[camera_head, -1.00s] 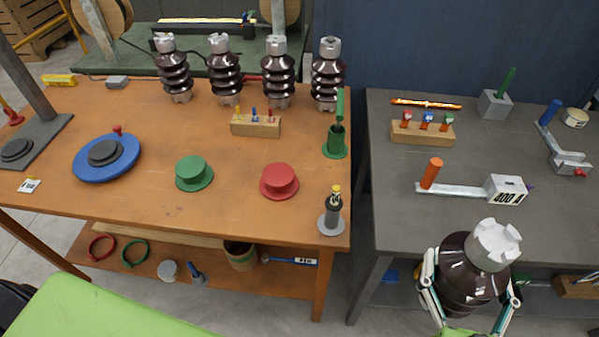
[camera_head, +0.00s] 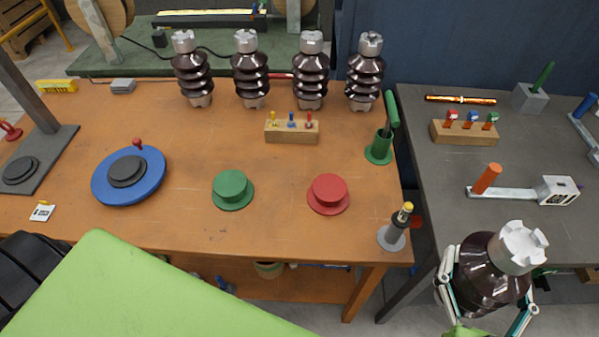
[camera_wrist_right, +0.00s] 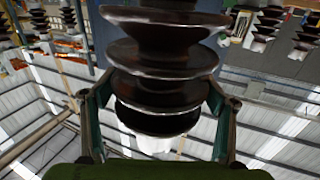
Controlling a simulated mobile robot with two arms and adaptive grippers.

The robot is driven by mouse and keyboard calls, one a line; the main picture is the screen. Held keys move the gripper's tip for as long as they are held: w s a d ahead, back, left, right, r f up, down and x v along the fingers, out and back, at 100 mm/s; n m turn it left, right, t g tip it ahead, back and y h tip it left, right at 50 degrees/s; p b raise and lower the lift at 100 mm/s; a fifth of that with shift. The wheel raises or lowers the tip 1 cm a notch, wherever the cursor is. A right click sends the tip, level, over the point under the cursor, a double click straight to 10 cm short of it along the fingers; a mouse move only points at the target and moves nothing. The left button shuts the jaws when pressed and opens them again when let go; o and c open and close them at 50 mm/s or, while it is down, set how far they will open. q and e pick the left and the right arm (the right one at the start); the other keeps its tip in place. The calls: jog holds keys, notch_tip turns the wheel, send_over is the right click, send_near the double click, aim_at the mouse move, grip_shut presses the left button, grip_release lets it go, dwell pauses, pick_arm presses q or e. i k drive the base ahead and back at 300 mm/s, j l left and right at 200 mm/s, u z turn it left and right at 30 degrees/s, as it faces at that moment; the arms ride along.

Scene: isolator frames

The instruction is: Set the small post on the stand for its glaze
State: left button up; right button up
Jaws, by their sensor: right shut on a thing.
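A dark brown, glossy, ribbed post (camera_head: 480,278) with a notched grey metal cap is held in my right gripper (camera_head: 489,272), in front of the grey table at the lower right. The gripper's fingers are shut on its two sides. The right wrist view shows its brown ribs (camera_wrist_right: 163,65) between the fingers. A green round stand (camera_head: 232,187) and a red round stand (camera_head: 328,192) stand empty on the wooden table, apart from the post. Which stand matches the glaze I cannot tell. My left gripper is not in view.
Several brown insulators (camera_head: 250,75) stand along the back of the wooden table (camera_head: 200,232). A blue turntable (camera_head: 150,185), a peg block (camera_head: 291,133), a green holder (camera_head: 379,150) and a grey yellow-tipped tool (camera_head: 396,230) surround the stands. A grey table (camera_head: 445,190) adjoins on the right.

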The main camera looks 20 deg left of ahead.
aim_at(331, 185)
jog(key=j, duration=1.35)
jog(key=i, duration=0.05)
